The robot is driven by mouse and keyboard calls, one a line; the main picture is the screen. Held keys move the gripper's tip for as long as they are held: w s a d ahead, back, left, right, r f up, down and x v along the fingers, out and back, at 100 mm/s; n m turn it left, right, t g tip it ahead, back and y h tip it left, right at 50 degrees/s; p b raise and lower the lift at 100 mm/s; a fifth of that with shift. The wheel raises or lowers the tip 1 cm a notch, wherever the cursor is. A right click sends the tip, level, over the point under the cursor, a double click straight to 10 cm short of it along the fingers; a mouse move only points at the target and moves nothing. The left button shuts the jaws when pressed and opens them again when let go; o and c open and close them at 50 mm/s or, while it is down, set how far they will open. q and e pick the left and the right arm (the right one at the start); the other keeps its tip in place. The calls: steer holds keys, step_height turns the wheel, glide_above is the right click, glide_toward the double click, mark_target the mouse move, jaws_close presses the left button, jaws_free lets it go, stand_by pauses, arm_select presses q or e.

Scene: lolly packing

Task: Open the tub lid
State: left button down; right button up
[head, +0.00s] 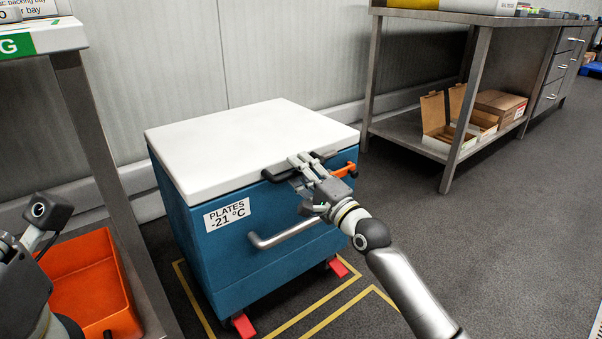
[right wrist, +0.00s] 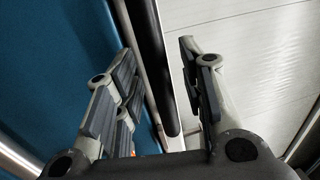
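The blue tub (head: 230,255) has a flat white lid (head: 245,140), which lies level on it and looks closed. A dark handle bar (head: 275,175) runs along the lid's front edge. My right gripper (head: 302,163) is at this bar. In the right wrist view the dark bar (right wrist: 157,75) passes between the two fingers (right wrist: 165,90), which are apart, with gaps visible beside the bar. An orange latch part (head: 344,170) sits right of the gripper on the tub's front. Of my left arm, only wrist parts show at the lower left; its fingertips are not visible.
A metal push handle (head: 285,233) juts from the tub's front below the gripper. A steel bench (head: 480,30) with open cartons (head: 436,122) below stands at right. An orange crate (head: 90,280) lies at left under a bench. The wall is close behind the tub.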

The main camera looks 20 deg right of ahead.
steer(key=shift+c, duration=0.2)
jaws_close()
steer(key=shift+r, duration=0.15)
